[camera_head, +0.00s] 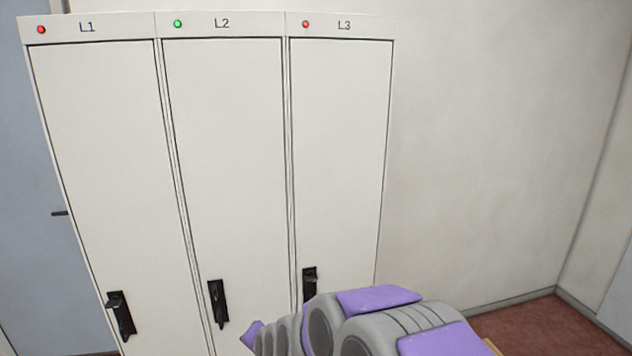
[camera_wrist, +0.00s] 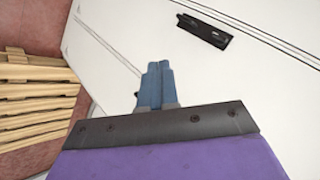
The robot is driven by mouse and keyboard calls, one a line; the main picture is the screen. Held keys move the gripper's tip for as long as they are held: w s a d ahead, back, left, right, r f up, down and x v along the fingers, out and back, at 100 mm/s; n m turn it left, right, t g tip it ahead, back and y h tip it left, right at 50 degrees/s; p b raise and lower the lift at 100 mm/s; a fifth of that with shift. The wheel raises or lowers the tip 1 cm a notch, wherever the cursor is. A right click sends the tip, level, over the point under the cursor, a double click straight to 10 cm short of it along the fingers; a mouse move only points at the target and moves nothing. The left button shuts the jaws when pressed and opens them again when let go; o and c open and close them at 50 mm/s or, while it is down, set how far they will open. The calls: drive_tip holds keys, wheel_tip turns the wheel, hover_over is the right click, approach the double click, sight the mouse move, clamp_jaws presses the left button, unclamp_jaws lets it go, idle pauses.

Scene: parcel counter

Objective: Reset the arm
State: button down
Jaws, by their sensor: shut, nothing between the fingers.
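My arm, grey with purple covers, reaches in from the lower right of the head view, in front of the lower part of the L3 locker. My gripper (camera_wrist: 157,84) shows in the wrist view as two blue fingers side by side. The fingers are shut against each other with nothing between them. They point toward a white locker front (camera_wrist: 240,75). A black handle (camera_wrist: 203,30) on that front is ahead and to the right of the fingertips, apart from them. The gripper's fingers cannot be made out in the head view.
Three tall white lockers stand shut: L1 (camera_head: 110,160), L2 (camera_head: 228,150) and L3 (camera_head: 340,150). L2 has a green light (camera_head: 178,23); L1 and L3 have red ones. A slatted wooden pallet (camera_wrist: 35,95) lies on the reddish floor (camera_head: 525,325). A bare wall (camera_head: 490,130) is right of the lockers.

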drive_tip(key=s+d+r+n+g+h, duration=0.1)
drive_tip(key=s+d+r+n+g, duration=0.1)
drive_tip(key=s+d, duration=0.7)
drive_tip(key=s+d+r+n+g+h, duration=0.2)
drive_tip(key=s+d+g, duration=0.2)
drive_tip(key=s+d, duration=0.5)
drive_tip(key=s+d+r+n+g+h, duration=0.2)
drive_tip(key=s+d, duration=0.7)
drive_tip(key=s, duration=1.1)
drive_tip(key=shift+d+r+g, duration=0.15)
drive_tip(key=shift+d+g, duration=0.05)
drive_tip(key=shift+g, duration=0.5)
drive_tip(key=c, duration=1.8)
unclamp_jaws()
